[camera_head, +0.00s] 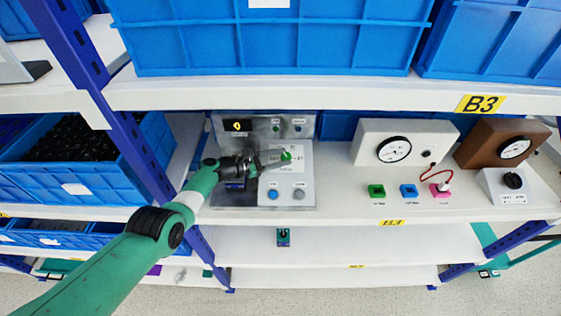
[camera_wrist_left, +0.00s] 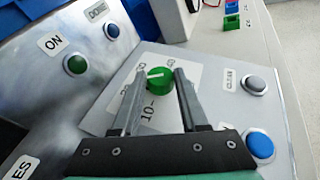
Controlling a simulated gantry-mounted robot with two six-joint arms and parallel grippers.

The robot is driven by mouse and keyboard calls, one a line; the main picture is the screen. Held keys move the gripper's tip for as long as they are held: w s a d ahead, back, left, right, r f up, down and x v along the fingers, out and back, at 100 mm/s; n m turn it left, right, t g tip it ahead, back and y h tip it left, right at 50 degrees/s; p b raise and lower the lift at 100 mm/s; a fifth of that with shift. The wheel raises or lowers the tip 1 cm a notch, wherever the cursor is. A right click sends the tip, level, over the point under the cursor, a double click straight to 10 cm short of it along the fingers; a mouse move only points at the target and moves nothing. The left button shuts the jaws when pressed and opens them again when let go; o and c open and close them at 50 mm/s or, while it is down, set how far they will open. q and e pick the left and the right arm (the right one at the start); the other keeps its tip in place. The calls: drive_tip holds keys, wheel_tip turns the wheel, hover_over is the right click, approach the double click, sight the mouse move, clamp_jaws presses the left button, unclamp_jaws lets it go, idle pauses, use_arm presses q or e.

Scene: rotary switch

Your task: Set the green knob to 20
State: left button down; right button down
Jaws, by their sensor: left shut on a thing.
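The green knob (camera_wrist_left: 158,82) sits on a white scale label (camera_wrist_left: 135,99) on the metal control panel. A white line marks its top. In the left wrist view the label shows "10" near the knob, and the other numbers are partly hidden or too blurred to read. My left gripper (camera_wrist_left: 160,84) is shut on the knob, with one finger on each side of it. In the head view the knob (camera_head: 287,156) shows at the tip of my left gripper (camera_head: 284,157), and part of the dial is covered. My right gripper is not in view.
The metal panel (camera_head: 308,190) also has a blue button (camera_head: 273,194), a grey button (camera_head: 299,193) and a green "ON" button (camera_wrist_left: 76,64). A white meter box (camera_head: 368,143), coloured sockets and a black rotary knob (camera_head: 513,180) stand to the right. A shelf with blue bins hangs above.

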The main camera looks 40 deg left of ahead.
use_arm(q)
drive_tip(key=shift+r, duration=0.15)
drive_tip(key=shift+c, duration=2.2)
unclamp_jaws()
wheel_tip(320, 180, up, 4)
drive_tip(key=p, duration=0.3)
drive_tip(key=s+d+r+p, duration=0.7)
drive_tip(key=s+p, duration=0.4)
drive_tip(key=p, duration=0.6)
drive_tip(key=shift+s+d+r, duration=0.35)
drive_tip(key=shift+r, duration=0.55)
